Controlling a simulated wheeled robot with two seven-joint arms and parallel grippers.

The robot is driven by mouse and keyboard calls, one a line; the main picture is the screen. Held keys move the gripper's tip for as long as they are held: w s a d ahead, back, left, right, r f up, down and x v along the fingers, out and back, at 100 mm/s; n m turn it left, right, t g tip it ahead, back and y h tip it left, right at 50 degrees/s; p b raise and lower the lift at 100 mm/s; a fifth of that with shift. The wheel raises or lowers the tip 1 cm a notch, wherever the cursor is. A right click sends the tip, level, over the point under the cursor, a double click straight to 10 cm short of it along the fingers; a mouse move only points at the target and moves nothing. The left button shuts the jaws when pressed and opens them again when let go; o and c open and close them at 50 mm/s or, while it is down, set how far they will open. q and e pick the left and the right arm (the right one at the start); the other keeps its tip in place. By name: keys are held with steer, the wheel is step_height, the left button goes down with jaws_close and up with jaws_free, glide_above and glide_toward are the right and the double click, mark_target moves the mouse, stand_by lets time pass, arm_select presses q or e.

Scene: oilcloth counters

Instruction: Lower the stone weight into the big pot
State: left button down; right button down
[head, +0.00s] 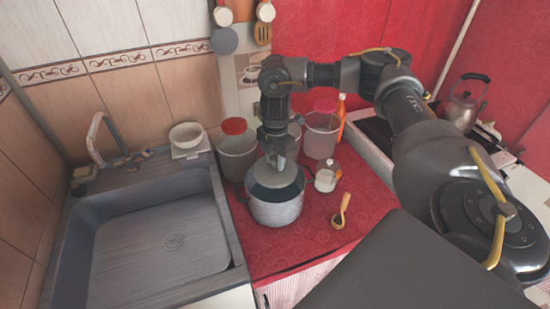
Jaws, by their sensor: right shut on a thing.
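The big pot (277,212) is a grey metal pot standing on the red oilcloth counter, right of the sink. The stone weight (272,177) is a grey round disc at the pot's mouth, tilted a little. My right gripper (275,155) points down over the pot and is shut on the stone weight. Whether the disc touches the pot's inner wall cannot be told. The fingertips are small and partly hidden against the weight. My left gripper is not in view.
A red-lidded container (237,155) stands close behind left of the pot, and another clear one (321,135) behind right. The sink (160,235) is empty. A kettle (464,103) is at the far right.

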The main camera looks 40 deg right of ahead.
step_height(320, 180, down, 11)
steer(key=b, duration=0.5)
steer(key=shift+f+b, duration=0.2)
steer(key=shift+b, duration=0.1)
stand_by(1.1)
steer(key=shift+f+b, duration=0.55)
steer(key=shift+f, duration=0.55)
stand_by(1.3)
steer(key=c, duration=1)
jaws_free()
steer(key=shift+o, duration=0.2)
steer(key=shift+f, duration=0.1)
steer(key=shift+r, duration=0.5)
step_height(320, 180, up, 10)
steer(key=shift+p, duration=0.55)
